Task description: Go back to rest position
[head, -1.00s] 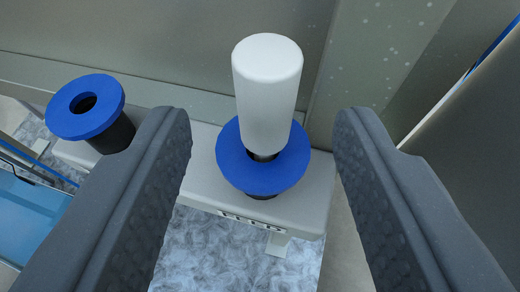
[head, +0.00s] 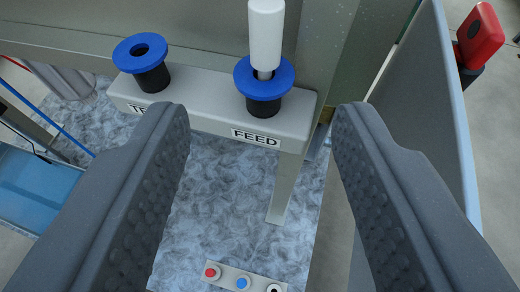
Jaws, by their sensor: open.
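My gripper (head: 262,150) is open and empty, with its two dark grey ribbed fingers at the left and right of the head view. A white cylinder (head: 266,35) stands upright in the blue-collared socket (head: 264,79) marked FEED, beyond and above the gap between my fingers. Nothing touches my fingers.
A second blue-collared socket (head: 140,54), empty, sits at the left of the same grey stand (head: 205,88). A blue tray (head: 35,190) is at the left. A panel with coloured buttons (head: 226,274) lies low in the middle. A grey panel (head: 435,110) rises at the right.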

